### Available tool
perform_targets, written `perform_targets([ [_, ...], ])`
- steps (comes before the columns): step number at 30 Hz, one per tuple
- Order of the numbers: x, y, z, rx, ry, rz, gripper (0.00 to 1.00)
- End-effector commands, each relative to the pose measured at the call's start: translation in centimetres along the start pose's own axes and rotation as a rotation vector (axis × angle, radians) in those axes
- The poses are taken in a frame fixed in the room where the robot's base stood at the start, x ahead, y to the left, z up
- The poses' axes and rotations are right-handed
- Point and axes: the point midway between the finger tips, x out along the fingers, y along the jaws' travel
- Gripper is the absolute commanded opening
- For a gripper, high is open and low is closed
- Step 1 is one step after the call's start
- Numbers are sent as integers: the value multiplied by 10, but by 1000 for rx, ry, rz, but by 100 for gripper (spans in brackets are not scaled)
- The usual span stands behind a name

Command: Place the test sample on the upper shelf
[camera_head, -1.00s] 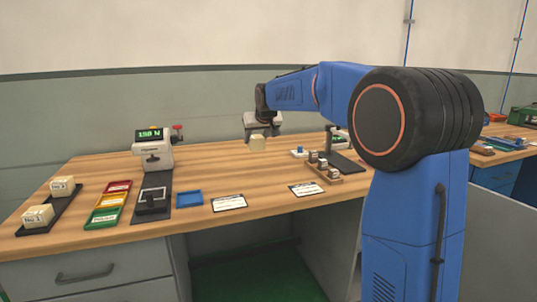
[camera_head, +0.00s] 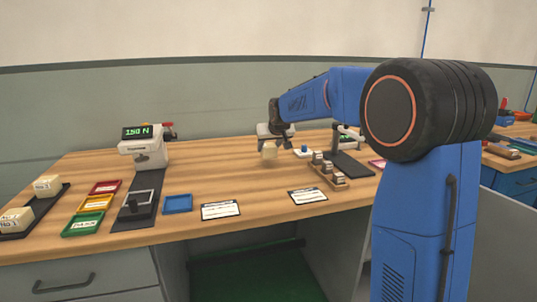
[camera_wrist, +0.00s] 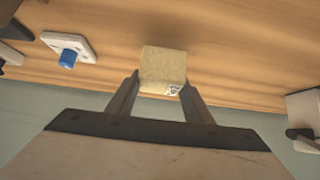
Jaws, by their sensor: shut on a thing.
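The test sample, a cream foam-like block (camera_head: 269,152), is held between the fingertips of my gripper (camera_head: 270,146) over the back part of the wooden bench. The wrist view shows the block (camera_wrist: 163,66) between the two dark fingers of my gripper (camera_wrist: 160,85), with a small printed mark on its lower corner. The bench top lies beyond it; how high the block hangs is hard to tell. No upper shelf is recognisable in either view.
A tester with a green "150 N" display (camera_head: 142,146) stands on the bench. Left are red, yellow and green trays (camera_head: 96,203) and cream blocks on a dark tray (camera_head: 51,203). A blue tray (camera_head: 178,204), cards (camera_head: 220,210) and a wooden rack (camera_head: 341,187) lie in front.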

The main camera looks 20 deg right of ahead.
Motion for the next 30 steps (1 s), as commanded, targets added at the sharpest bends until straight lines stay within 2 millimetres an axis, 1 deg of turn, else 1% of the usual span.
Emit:
perform_targets([
  [6, 20, 0, 20, 0, -2, 0, 21],
  [17, 23, 0, 23, 0, -1, 0, 21],
  [18, 23, 0, 23, 0, -1, 0, 49],
  [20, 23, 0, 23, 0, -1, 0, 63],
  [21, 23, 0, 23, 0, -1, 0, 65],
  [30, 22, 0, 22, 0, 0, 0, 65],
])
